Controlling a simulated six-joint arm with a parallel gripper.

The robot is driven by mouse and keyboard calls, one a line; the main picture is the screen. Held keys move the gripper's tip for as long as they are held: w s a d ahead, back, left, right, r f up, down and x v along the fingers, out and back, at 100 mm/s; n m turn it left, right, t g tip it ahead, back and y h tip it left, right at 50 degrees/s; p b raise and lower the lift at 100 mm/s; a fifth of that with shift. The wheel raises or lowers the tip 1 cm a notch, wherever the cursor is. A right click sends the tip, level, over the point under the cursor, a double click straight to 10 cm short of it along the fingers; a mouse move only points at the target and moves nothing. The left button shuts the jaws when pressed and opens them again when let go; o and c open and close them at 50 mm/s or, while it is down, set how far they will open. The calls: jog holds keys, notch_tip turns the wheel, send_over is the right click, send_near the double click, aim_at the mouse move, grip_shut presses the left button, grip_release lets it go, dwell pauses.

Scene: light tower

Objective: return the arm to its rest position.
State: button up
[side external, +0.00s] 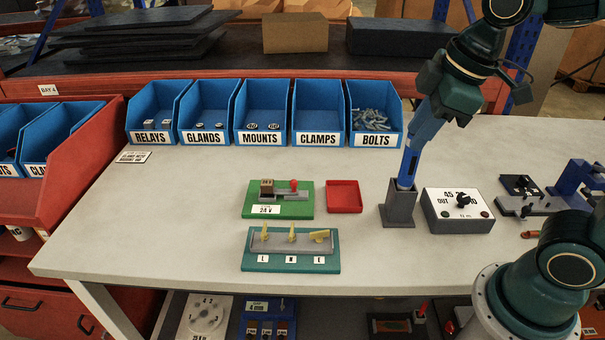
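My gripper (432,104) is at the upper right, at the end of my dark green arm, above the grey holder (400,206) on the bench. A blue tool-like piece (414,150) stands slightly tilted between my gripper and the holder, with its lower end at the holder's top. Its upper end meets my gripper. The fingers are not clear at this size, so I cannot tell whether they are shut on the blue piece or apart from it. My arm's base shows at the lower right.
Blue bins (292,115) line the bench's back. A grey dial box (457,210) stands right of the holder. A green board (300,210), a red tray (344,197) and a teal terminal board (330,262) lie left of it. A blue-and-grey fixture (567,185) stands far right.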

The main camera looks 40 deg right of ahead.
jog(key=s+d+f+m+t, duration=0.1)
jog(key=s+d+m, duration=0.1)
jog(key=s+m, duration=0.5)
jog(key=shift+s+d+m+t, duration=0.25)
jog(key=shift+s+m+t, duration=0.05)
jog(key=shift+s+m, duration=0.1)
